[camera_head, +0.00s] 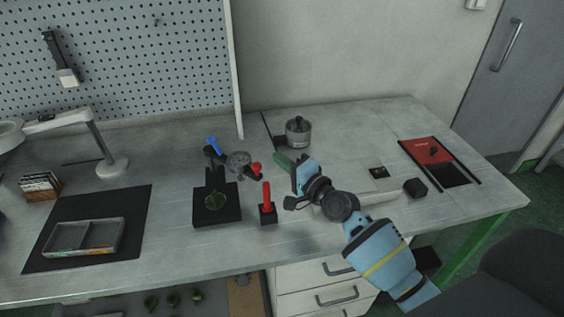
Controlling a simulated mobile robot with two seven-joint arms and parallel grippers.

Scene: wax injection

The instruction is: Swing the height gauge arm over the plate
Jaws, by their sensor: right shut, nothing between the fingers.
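A black device stands on the worktop left of centre. A grey round part (238,160) with a red knob (257,169) sits to the right of the post top, and a blue handle (213,144) rises behind. I cannot tell clearly which part is the gauge arm. My right gripper (294,188) is shut and empty, to the right of the device and apart from it. My left gripper is not in view.
A red-handled tool (267,196) stands in a black block between plate and gripper. A lidded metal pot (298,132) is behind; a green object (283,160) lies by my gripper. A grey tray (84,238) on a black mat is left; a red-and-black panel (434,151) is right.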

